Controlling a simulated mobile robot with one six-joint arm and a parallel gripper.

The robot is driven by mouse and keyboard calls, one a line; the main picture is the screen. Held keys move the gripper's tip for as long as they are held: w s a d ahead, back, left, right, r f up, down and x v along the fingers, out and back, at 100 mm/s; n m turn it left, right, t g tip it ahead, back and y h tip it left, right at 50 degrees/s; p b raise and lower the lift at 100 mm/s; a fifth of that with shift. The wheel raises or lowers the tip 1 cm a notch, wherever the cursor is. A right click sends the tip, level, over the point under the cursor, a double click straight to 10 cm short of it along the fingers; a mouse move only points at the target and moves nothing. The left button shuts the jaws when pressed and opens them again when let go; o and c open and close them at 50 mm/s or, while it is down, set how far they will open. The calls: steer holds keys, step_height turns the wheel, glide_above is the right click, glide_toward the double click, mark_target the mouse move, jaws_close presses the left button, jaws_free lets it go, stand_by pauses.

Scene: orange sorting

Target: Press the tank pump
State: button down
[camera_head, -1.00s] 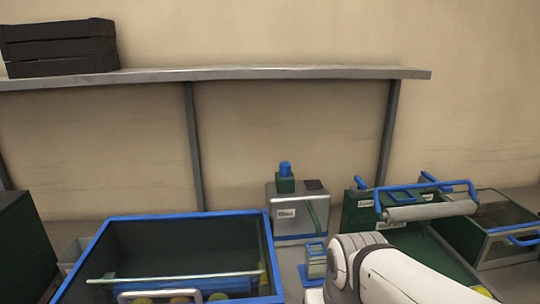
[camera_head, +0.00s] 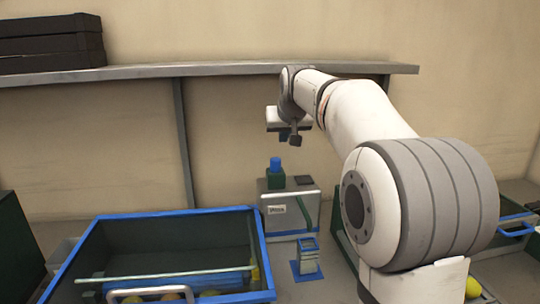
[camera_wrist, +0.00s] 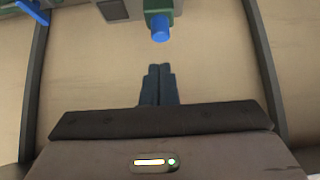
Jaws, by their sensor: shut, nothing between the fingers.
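The tank (camera_head: 289,209) is a grey box on the bench. A dark green block with a blue pump cap (camera_head: 275,164) stands on its top left. The blue pump cap also shows upside down in the wrist view (camera_wrist: 160,28), just beyond my fingertips and apart from them. My gripper (camera_wrist: 159,68) is shut and empty, its two dark fingers together. In the head view my gripper (camera_head: 293,137) hangs above the pump cap and a little to its right, with a clear gap.
A blue-rimmed green tank (camera_head: 180,213) with fruit in it stands to the left. A small blue-based device (camera_head: 307,258) sits in front of the grey tank. A grey shelf (camera_head: 220,69) with black crates (camera_head: 50,45) runs along the wall. My arm hides much of the right side.

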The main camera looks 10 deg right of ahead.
steer(key=w, duration=0.1)
steer(key=w+r, duration=0.1)
steer(key=w, duration=0.1)
steer(key=shift+r+t, duration=0.3)
steer(key=shift+r, duration=0.05)
steer(key=p, duration=0.1)
glide_above(275, 158)
steer(key=s, duration=0.3)
step_height(275, 158, down, 7)
step_height(275, 158, down, 3)
steer(key=shift+w+d+r, duration=0.1)
steer(key=shift+f, duration=0.7)
